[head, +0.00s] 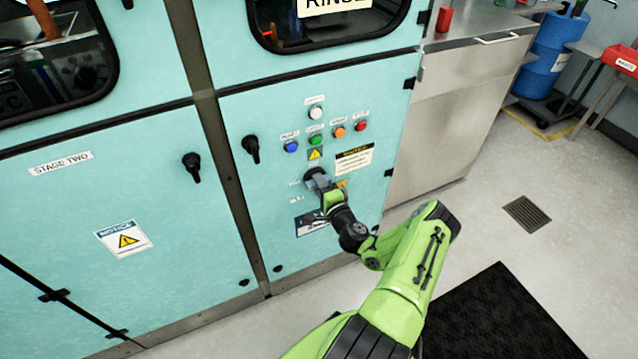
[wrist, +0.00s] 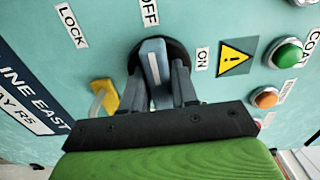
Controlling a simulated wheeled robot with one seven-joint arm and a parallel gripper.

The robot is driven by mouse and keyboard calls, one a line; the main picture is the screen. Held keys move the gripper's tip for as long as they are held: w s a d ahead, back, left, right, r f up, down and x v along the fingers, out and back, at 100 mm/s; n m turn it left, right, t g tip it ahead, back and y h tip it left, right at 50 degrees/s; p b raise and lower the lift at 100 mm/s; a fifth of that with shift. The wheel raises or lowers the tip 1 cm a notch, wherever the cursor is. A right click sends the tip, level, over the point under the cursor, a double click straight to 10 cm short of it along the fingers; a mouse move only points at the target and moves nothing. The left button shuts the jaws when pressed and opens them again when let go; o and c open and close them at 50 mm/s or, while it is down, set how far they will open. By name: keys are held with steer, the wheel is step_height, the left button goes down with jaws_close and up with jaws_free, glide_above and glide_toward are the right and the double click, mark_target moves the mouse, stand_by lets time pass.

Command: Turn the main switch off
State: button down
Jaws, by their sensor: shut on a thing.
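The main switch shows in the wrist view as a dark round base with a grey handle (wrist: 153,65) that carries a white line. The line points at the OFF label (wrist: 149,12). The ON label (wrist: 203,61) is to its right and the LOCK label (wrist: 71,26) to its left. My gripper (wrist: 157,88) is shut on the handle, with one finger on each side. In the head view my gripper (head: 324,187) is at the teal panel, below the coloured buttons, and hides most of the switch.
Green (head: 316,139), blue (head: 291,147), orange (head: 339,132), red (head: 361,126) and white (head: 316,114) buttons are above the switch. A yellow piece (wrist: 103,97) is close beside my fingers. Black door handles (head: 251,149) stick out to the left. The floor at right is clear around a black mat (head: 495,318).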

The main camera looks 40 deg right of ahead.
steer(key=c, duration=1)
jaws_free()
steer(key=shift+o, duration=0.2)
steer(key=shift+s, duration=0.1)
steer(key=p+v, duration=0.4)
steer(key=v, duration=1.1)
steer(key=shift+s+a, duration=0.2)
steer(key=shift+s, duration=0.1)
